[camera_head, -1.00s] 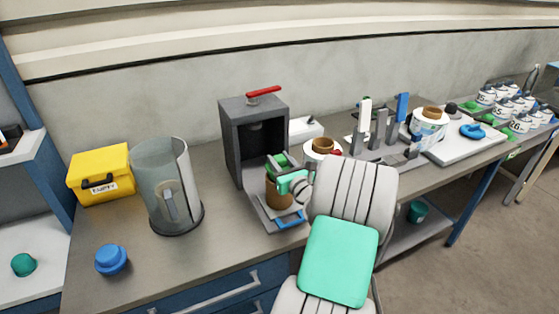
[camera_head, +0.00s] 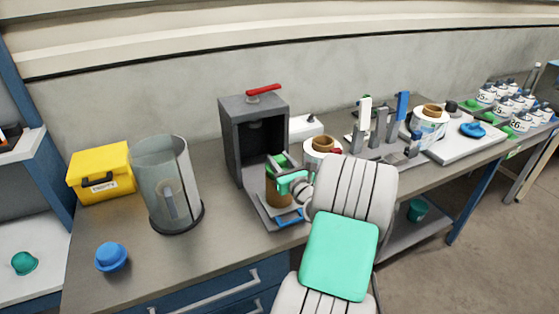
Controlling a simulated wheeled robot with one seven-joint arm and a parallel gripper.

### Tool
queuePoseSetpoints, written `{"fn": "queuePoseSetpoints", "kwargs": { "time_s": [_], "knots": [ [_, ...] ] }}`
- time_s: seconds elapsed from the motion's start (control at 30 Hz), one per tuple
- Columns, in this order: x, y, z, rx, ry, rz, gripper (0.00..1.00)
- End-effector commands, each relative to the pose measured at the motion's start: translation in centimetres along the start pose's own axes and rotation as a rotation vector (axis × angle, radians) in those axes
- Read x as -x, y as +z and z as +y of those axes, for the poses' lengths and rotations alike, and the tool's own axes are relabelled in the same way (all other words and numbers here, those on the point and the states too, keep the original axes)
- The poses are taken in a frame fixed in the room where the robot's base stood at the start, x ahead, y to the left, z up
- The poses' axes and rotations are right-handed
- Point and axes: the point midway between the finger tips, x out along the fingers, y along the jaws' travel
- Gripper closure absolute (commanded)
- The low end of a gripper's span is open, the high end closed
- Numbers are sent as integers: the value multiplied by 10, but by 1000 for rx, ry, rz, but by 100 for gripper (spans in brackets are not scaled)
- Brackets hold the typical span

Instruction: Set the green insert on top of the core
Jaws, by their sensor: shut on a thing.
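The brown cylindrical core (camera_head: 277,194) stands upright on the grey sliding plate (camera_head: 267,218) in front of the dark grey press-like box. My gripper (camera_head: 279,164) is at the top of the core, with its fingers shut on the green insert (camera_head: 276,159). The insert is at the core's upper end, largely covered by the fingers. I cannot tell whether it touches the core's rim or sits slightly above it. My wrist and arm hide the right side of the core.
The dark grey box (camera_head: 252,140) with a red lever (camera_head: 263,90) stands close behind. A clear cylinder (camera_head: 167,185), yellow case (camera_head: 101,173) and blue knob (camera_head: 112,257) are at left. A white roll (camera_head: 319,158) is close at right.

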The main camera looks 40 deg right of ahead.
Motion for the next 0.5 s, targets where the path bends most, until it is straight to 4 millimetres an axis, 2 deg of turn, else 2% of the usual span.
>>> {"fn": "queuePoseSetpoints", "kwargs": {
  "time_s": [0.2, 0.23, 0.33, 0.5],
  "knots": [
    [0, -5, 0, 0, 0, -1, 100],
    [0, -5, 0, 1, 0, -1, 65],
    [0, -4, 0, 1, 0, -1, 57],
    [0, -4, 0, 0, 0, -1, 57]
  ]
}}
